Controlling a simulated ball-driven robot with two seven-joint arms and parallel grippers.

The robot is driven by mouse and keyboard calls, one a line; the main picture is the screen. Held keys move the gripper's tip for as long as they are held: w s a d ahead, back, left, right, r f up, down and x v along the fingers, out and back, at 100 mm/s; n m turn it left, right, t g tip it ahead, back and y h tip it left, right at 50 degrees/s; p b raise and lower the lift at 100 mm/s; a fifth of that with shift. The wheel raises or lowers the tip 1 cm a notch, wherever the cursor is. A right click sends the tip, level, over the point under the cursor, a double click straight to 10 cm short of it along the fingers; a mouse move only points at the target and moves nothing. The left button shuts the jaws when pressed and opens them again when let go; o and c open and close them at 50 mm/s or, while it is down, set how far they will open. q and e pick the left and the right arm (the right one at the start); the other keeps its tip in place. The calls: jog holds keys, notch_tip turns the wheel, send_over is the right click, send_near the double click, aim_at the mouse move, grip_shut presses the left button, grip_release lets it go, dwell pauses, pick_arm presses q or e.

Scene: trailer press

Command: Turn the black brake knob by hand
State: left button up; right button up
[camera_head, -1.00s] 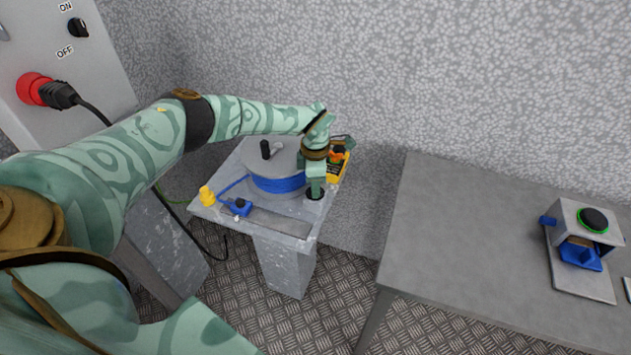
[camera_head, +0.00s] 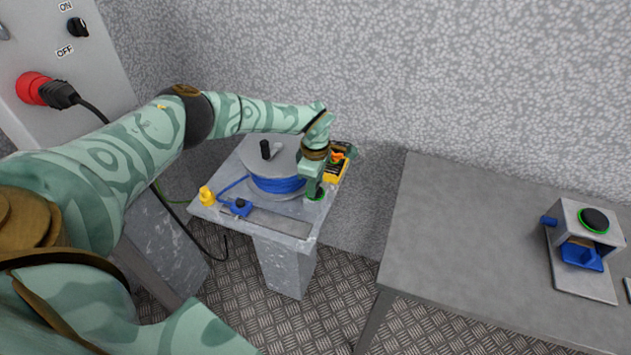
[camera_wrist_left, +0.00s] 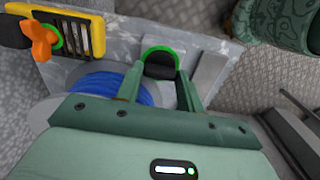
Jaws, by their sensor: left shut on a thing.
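The black brake knob (camera_wrist_left: 160,70) sits between the two fingers of my left gripper (camera_wrist_left: 160,83) in the left wrist view, with a lit green ring around it. In the head view my left gripper (camera_head: 313,188) reaches down onto the right front corner of the grey winch stand (camera_head: 275,222), and a bit of green shows at its tips. The gripper is shut on the knob. The knob itself is mostly hidden behind the fingers in the head view. My right gripper is not in view.
A drum with blue rope (camera_head: 278,184) and a black crank handle (camera_head: 265,149) stands beside the gripper. A yellow device with an orange knob (camera_head: 338,158) is just behind it. A grey table (camera_head: 450,240) with a small press (camera_head: 585,230) stands right.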

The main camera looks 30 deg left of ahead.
pick_arm(q)
jog(key=shift+w+a+r, duration=0.1)
jog(key=shift+w+r, duration=0.15)
jog(key=o, duration=0.9)
jog(key=shift+c, duration=0.2)
jog(key=shift+o, duration=0.7)
jog(key=shift+s+f, duration=0.15)
notch_tip(320, 180, up, 16)
jog(key=p, duration=0.4)
jog(key=shift+r, duration=0.2)
